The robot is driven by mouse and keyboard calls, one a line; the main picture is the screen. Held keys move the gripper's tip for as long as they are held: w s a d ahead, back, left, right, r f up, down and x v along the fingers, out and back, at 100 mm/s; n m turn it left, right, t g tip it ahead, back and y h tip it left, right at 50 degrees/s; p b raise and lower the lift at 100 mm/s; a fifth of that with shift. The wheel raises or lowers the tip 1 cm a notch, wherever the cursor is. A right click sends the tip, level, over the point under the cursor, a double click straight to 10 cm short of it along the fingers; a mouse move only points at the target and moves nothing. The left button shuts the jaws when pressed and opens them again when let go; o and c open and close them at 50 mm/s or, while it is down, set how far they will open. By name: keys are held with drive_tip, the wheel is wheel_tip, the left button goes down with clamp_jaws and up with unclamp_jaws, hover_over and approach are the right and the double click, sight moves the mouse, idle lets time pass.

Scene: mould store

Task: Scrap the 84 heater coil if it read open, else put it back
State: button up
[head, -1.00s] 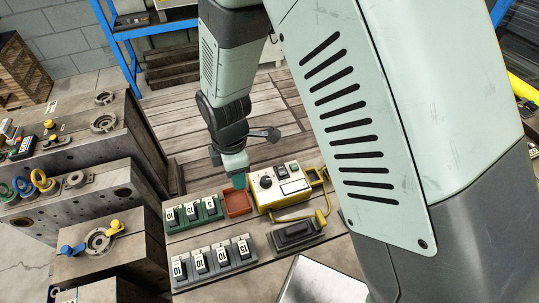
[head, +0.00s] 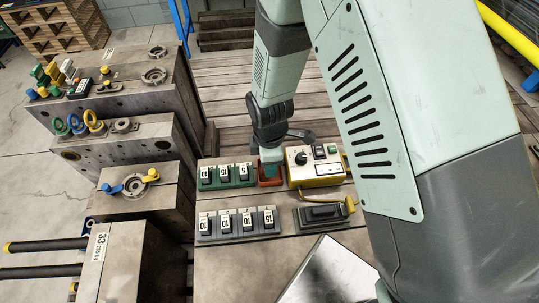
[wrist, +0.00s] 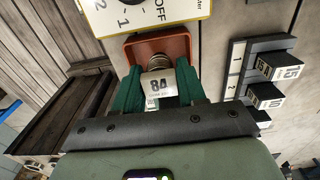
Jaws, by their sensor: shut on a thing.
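My gripper (head: 270,168) is at the small red-brown tray (head: 262,183) in the head view. In the wrist view, my green fingers (wrist: 158,92) are shut on the 84 heater coil (wrist: 157,62), which has a white tag reading 84 and dark ringed windings. The coil's far end is at the tray (wrist: 183,45); whether it touches the tray floor is hidden. The tester (head: 316,180), a white and yellow box with a dark knob, stands right of the tray; its panel (wrist: 120,22) shows OFF, 1 and 2 in the wrist view. I cannot read any result.
A green rack (head: 228,184) of numbered dark blocks stands left of the tray. A grey rack (head: 240,236) of similar blocks is in front. A dark handled block (head: 322,214) lies right of it. Heavy mould blocks (head: 135,138) stand at left.

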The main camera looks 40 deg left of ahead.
drive_tip(key=shift+f, duration=0.3)
drive_tip(key=o, duration=1.6)
drive_tip(key=shift+r, duration=4)
